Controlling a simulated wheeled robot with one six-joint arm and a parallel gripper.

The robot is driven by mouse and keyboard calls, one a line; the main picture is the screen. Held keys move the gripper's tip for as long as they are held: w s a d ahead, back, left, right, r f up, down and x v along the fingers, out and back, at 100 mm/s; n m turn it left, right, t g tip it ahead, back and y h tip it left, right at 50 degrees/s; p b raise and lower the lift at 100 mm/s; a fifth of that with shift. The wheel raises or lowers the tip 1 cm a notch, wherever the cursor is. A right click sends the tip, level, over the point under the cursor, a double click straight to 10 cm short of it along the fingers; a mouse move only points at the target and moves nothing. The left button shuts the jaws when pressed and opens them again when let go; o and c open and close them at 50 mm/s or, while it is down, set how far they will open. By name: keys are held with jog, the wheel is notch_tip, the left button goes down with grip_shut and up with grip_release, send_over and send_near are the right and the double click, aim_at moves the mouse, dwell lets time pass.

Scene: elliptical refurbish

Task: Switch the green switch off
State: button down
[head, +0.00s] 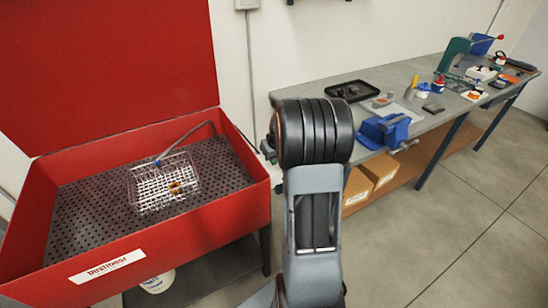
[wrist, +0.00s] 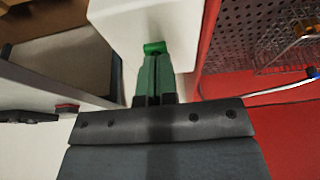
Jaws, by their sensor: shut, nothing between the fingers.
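The green switch (wrist: 154,47) is a small green piece on the face of a white box (wrist: 150,18) in the wrist view. My gripper (wrist: 154,62) has green fingers, shut together with nothing between them. Its fingertips are right at the switch and overlap its lower edge in the picture; whether they touch it, I cannot tell. The switch's on or off position is not clear. In the head view my arm hides the gripper and the switch.
A red parts washer (head: 150,258) with a wire basket (head: 143,207) stands at left in the head view. At right is a grey workbench (head: 420,133) with a blue vise (head: 384,130), a black tray (head: 353,91) and cardboard boxes (head: 381,170) below. The floor at right is clear.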

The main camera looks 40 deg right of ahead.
jog(key=shift+w+d+r, duration=0.1)
jog(key=shift+w+r, duration=0.1)
jog(key=shift+w, duration=0.3)
jog(key=shift+r+p, duration=0.3)
jog(key=v, duration=0.1)
jog(key=p+v, duration=0.1)
jog(key=v, duration=0.1)
jog(key=p+v, duration=0.1)
jog(key=shift+w+r, duration=0.3)
jog(key=s+b+v, duration=0.1)
jog(key=s+v, duration=0.1)
jog(key=v, duration=0.7)
jog(key=shift+f, duration=0.4)
jog(key=shift+w, duration=0.1)
